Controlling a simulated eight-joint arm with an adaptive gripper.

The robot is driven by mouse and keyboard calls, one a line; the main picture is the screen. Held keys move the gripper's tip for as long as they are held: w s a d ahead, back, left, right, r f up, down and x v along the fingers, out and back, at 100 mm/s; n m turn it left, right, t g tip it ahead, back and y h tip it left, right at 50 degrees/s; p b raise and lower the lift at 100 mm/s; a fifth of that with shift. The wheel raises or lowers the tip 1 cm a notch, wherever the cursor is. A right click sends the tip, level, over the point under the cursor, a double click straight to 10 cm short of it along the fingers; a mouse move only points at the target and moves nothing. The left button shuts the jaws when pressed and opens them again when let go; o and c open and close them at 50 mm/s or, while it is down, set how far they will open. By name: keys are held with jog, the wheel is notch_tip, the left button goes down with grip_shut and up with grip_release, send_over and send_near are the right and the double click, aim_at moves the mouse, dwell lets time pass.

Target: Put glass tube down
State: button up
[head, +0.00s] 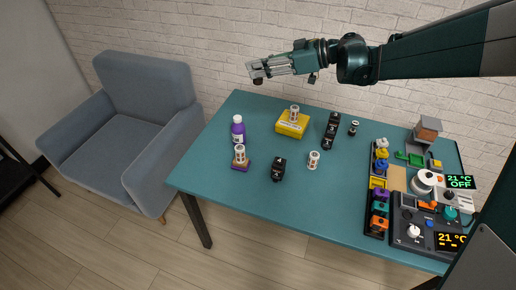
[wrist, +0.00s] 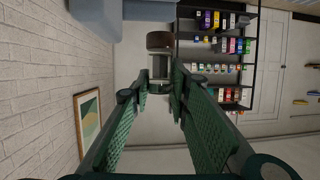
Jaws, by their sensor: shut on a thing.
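My gripper (head: 268,68) is raised above the back left of the table, well clear of it, pointing left. It is shut on a short, clear-grey tube with a dark brown end, which I take to be the glass tube (wrist: 160,66). In the wrist view the tube lies between the fingertips, with the brown end pointing away from the gripper. In the head view the dark end (head: 256,73) shows at the gripper's tip. The teal table (head: 215,170) lies below; the fingers hide part of the tube.
A yellow box (head: 291,128) bears a pale cylinder; another cylinder (head: 313,160) stands on the table. A purple bottle (head: 238,132), a black block (head: 279,169) and a black rack (head: 331,131) stand nearby. Devices crowd the right side. The front left is clear.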

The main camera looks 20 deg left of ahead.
notch_tip(320, 180, down, 23)
jog(key=shift+f, duration=0.2)
dwell(0.3)
jog(key=shift+f, duration=0.1)
jog(key=shift+f+b, duration=0.8)
jog(key=shift+f, duration=2.2)
jog(key=shift+f+b, duration=0.5)
jog(key=shift+f, duration=1.4)
jog(key=o, duration=0.5)
jog(key=shift+f, duration=0.1)
jog(key=shift+c, duration=0.2)
jog(key=o, duration=0.5)
jog(key=shift+c, duration=0.2)
